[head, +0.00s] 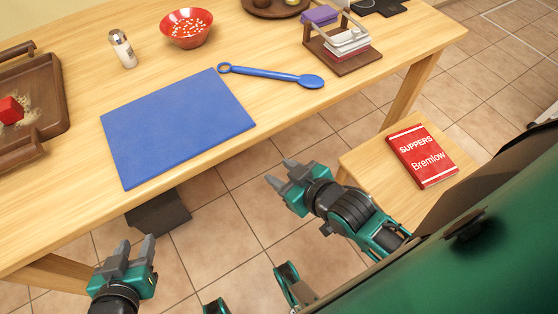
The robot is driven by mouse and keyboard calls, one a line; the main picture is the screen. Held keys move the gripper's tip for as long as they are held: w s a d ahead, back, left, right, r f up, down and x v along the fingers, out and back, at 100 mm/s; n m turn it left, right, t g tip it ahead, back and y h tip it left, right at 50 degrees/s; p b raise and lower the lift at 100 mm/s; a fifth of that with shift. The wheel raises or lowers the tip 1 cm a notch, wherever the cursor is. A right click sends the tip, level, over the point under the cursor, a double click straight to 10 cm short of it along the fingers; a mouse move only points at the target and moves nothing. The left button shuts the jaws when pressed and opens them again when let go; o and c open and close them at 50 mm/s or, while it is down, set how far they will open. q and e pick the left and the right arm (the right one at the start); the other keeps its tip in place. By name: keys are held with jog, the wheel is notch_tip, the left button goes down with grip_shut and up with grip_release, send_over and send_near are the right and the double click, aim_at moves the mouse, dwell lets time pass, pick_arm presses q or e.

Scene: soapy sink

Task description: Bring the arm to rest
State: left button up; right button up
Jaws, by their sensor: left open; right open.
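My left gripper (136,252) is at the lower left, in front of the table and over the floor. It is open and empty, with its two grey fingers apart. My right gripper (279,172) is near the middle of the view, also in front of the table edge and over the floor tiles. It is open and holds nothing. Neither gripper appears to touch anything.
A wooden table (80,215) carries a blue mat (177,125), a blue spoon (275,75), a red bowl (187,28), a shaker (122,50), a brown tray (62,95) with a red block (11,110), and a rack (345,60). A red book (422,155) lies on a stool (375,165) at right.

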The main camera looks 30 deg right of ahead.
pick_arm(q)
jog(key=shift+s+f, duration=0.1)
jog(key=shift+s, duration=0.05)
pick_arm(e)
jog(key=shift+s+a+f+m+g, duration=0.2)
jog(key=shift+s+a+m, duration=0.05)
jog(key=shift+a, duration=0.2)
jog(key=shift+s+a+f+m+g, duration=0.2)
jog(key=shift+a+m, duration=0.05)
jog(key=shift+a, duration=0.15)
pick_arm(q)
jog(key=shift+y, duration=0.4)
jog(key=r+p, duration=0.1)
jog(key=p, duration=0.1)
jog(key=a+r+p, duration=0.1)
jog(key=p, duration=0.1)
jog(key=s+a+r+p, duration=0.1)
jog(key=p, duration=0.2)
jog(key=shift+a+r, duration=0.15)
jog(key=shift+r, duration=0.25)
pick_arm(e)
jog(key=d+r, duration=0.1)
jog(key=r, duration=0.1)
jog(key=s+d+r, duration=0.1)
jog(key=shift+s+d+r, duration=0.1)
jog(key=shift+d+r, duration=0.1)
jog(key=shift+r, duration=0.2)
